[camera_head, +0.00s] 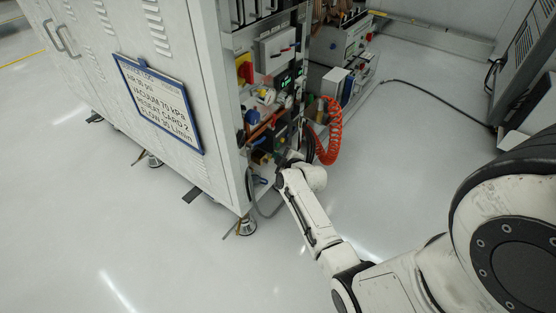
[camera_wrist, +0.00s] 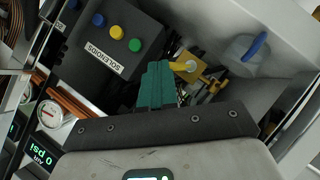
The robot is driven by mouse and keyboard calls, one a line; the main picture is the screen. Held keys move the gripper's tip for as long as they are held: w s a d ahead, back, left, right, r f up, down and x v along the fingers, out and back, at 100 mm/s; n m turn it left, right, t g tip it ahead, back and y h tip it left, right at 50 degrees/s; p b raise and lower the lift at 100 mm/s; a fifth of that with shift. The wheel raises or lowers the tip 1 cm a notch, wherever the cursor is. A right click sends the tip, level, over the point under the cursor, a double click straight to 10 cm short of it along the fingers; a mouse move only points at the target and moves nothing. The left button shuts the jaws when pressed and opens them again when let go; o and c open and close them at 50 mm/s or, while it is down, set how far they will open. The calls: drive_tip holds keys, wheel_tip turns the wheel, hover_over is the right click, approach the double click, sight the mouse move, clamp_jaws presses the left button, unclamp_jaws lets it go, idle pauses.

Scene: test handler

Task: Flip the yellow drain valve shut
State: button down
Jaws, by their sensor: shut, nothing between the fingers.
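My gripper (camera_wrist: 158,68) has teal fingers, which are shut together and empty. Their tips are close beside the yellow handle; I cannot tell whether they touch it. In the head view my arm reaches to the lower part of the open cabinet side, and the fingers are hard to make out there. A small yellow part (camera_head: 259,157) shows left of my wrist, but I cannot tell if it is the valve.
A dark solenoids box (camera_wrist: 108,45) with blue, yellow and green buttons sits left of the fingers. A blue handle (camera_wrist: 255,46) is to the upper right, a round gauge (camera_wrist: 50,114) at left. An orange coiled hose (camera_head: 332,135) hangs beside my wrist. The floor (camera_head: 180,260) in front is clear.

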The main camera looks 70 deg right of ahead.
drive_tip(key=m+y, duration=0.1)
drive_tip(key=d+m+y, duration=0.1)
drive_tip(key=shift+s+f+y, duration=0.1)
drive_tip(key=shift+f+y, duration=0.2)
drive_tip(key=shift+f, duration=0.05)
drive_tip(key=shift+r, duration=0.15)
drive_tip(key=shift+r+p, duration=0.35)
drive_tip(key=shift+r, duration=0.3)
